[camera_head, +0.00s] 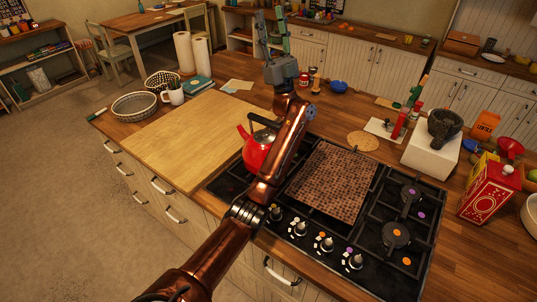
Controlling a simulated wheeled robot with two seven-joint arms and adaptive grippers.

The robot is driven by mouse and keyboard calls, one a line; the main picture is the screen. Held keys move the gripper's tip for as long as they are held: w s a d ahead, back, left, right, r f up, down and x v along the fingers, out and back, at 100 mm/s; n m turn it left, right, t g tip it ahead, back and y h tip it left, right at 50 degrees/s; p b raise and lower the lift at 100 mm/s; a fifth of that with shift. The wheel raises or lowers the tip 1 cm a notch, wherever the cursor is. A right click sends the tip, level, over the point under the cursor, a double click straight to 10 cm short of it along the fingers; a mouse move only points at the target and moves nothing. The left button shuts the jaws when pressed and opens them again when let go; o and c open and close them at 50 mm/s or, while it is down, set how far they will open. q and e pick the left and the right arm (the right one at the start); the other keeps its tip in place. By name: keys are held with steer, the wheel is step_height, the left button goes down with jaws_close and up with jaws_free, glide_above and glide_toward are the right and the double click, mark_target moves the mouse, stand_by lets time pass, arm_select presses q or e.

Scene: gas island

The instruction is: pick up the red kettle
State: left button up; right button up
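The red kettle (256,153) stands at the back left of the black gas hob. Its spout points left and its dark handle arches over the top. My copper-coloured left arm crosses in front of the kettle and hides its right side. My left gripper (271,16) is beyond the kettle, raised, with its fingers pointing up in the picture. Its fingers stand apart with nothing between them, and it does not touch the kettle. My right gripper is not in view.
A brown mosaic board (332,182) lies on the hob (421,212), right of my arm. A wooden board (180,140) left of the kettle is bare. A white box (431,152) with a dark mortar, a red carton (487,190) and bottles crowd the right side.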

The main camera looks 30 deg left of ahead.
arm_select(q)
step_height(320, 180, down, 16)
steer(key=s+n+g+h+b, duration=0.1)
steer(key=s+n+g+h, duration=0.1)
steer(key=n+g+h, duration=0.55)
steer(key=m+h+b, duration=0.2)
steer(key=m+h, duration=0.4)
glide_toward(264, 122)
steer(key=shift+g, duration=0.25)
steer(key=a, duration=0.1)
steer(key=a+f, duration=0.1)
steer(key=w+a, duration=0.1)
steer(key=shift+a+f, duration=0.45)
steer(key=shift+a, duration=0.1)
steer(key=a, duration=0.2)
steer(key=w+a, duration=0.1)
steer(key=a, duration=0.4)
steer(key=shift+w+r+b, duration=0.15)
steer(key=shift+r+b, duration=0.15)
steer(key=shift+r, duration=0.1)
steer(key=shift+d, duration=0.1)
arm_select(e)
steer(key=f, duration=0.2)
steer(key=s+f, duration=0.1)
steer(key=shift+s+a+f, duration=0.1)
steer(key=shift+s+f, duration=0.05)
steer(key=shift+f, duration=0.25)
arm_select(q)
steer(key=shift+c, duration=0.7)
jaws_close()
